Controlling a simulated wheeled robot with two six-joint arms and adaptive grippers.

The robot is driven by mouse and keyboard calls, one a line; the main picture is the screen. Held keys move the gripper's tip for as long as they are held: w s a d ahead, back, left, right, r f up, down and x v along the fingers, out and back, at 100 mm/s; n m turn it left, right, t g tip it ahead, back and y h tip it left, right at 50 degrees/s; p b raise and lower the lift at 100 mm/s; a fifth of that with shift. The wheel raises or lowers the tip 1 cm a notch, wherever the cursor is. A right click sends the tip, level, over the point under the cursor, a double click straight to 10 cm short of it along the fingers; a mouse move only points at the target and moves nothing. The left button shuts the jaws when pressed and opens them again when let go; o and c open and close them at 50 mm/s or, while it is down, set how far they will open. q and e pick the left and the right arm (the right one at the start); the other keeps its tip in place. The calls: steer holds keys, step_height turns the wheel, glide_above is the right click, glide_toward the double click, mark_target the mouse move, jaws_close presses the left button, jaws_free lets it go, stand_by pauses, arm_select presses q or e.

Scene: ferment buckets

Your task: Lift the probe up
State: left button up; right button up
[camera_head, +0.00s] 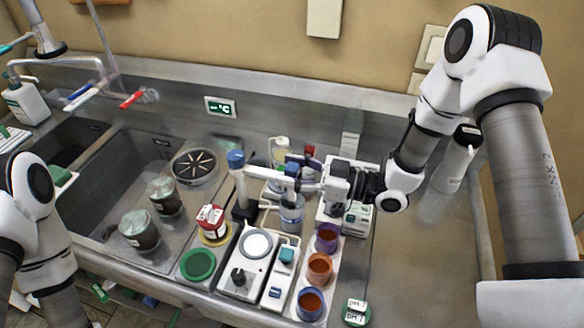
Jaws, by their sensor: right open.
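The probe, a pale upright stick with a blue cap (236,160), stands in a black holder (244,213) left of the middle of the steel counter. My right gripper (268,178) reaches in from the right with its fingers pointing left toward the upper part of the probe. Its jaws are open, and the fingertips are close to the probe; I cannot tell whether they touch it. Of my left arm only links show at the left edge; its gripper is out of view.
A stirrer plate (256,244) stands in front of the probe, with a green lid (198,264) to its left. Purple, orange and blue cups (319,268) stand to the right. Bottles crowd behind and below my right gripper.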

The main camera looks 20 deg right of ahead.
steer(key=shift+s, duration=0.15)
steer(key=shift+w+d+f, duration=0.1)
steer(key=shift+w, duration=0.1)
jaws_close()
step_height(320, 180, up, 6)
steer(key=p, duration=0.2)
steer(key=shift+p, duration=0.3)
steer(key=shift+w, duration=0.1)
steer(key=shift+c, duration=0.8)
jaws_free()
steer(key=shift+o, duration=0.8)
